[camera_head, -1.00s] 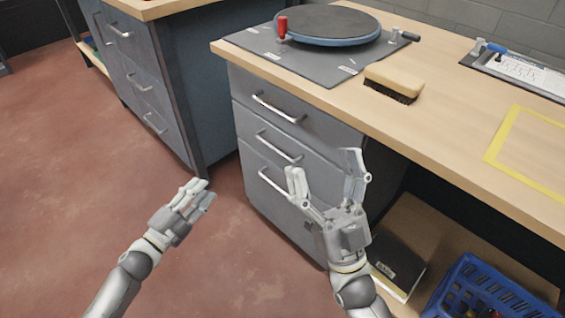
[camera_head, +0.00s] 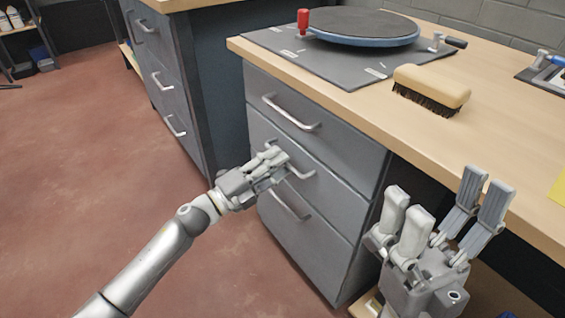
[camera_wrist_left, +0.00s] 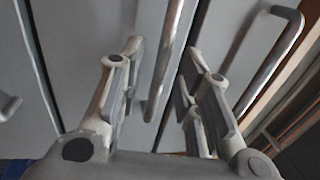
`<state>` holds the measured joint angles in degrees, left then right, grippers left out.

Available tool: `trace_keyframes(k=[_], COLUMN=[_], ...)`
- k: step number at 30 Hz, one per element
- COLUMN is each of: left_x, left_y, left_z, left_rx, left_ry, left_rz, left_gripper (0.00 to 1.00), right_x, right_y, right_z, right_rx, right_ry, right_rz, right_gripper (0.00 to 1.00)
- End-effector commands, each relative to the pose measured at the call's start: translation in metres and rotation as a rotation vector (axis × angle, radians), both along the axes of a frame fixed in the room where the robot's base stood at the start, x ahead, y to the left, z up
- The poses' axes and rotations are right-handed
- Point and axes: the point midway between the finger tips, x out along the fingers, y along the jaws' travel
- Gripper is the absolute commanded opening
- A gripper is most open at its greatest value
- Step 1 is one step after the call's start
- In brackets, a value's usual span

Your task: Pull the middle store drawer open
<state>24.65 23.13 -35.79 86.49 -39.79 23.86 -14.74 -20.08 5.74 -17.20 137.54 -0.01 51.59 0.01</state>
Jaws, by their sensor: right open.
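The middle drawer (camera_head: 335,187) is the second of three grey drawers under the wooden bench, and it looks closed. Its silver bar handle (camera_head: 303,172) is partly hidden by my left gripper (camera_head: 277,162). In the left wrist view the middle handle (camera_wrist_left: 168,55) runs between the two sides of my left gripper, which is open, with a gap showing on each side of the bar. My right gripper (camera_head: 447,215) is open and empty, to the right of the drawers and beside the bench edge.
The top drawer handle (camera_head: 291,113) and bottom drawer handle (camera_head: 290,205) lie above and below. A brush (camera_head: 432,88) and a round turntable (camera_head: 362,25) stand on the bench top (camera_head: 500,135). Another drawer cabinet (camera_head: 165,85) is at the left. The red floor before the drawers is clear.

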Motion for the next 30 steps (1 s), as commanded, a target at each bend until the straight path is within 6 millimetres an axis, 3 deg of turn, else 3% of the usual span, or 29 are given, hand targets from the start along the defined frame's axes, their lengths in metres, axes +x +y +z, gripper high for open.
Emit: trace_keyframes(k=[6,14,22,30], left_x=[0.011,0.012,0.012,0.012], left_y=[-0.015,-0.016,-0.016,-0.015], left_z=[0.003,0.004,0.004,0.003], left_rx=[-0.001,-0.001,-0.001,0.000], left_ry=[0.001,0.002,0.002,0.002], left_rz=[0.001,0.001,0.001,0.001], left_gripper=[0.32,0.32,0.01,0.00], right_x=[0.000,0.000,0.000,0.000], right_y=[0.000,0.000,0.000,0.000], right_z=[-0.005,-0.005,-0.005,-0.005], right_rx=[0.000,0.000,0.000,0.000], right_ry=[0.001,0.001,0.001,0.001], right_rz=[0.000,0.000,0.000,0.000], right_gripper=[0.77,0.77,0.77,0.77])
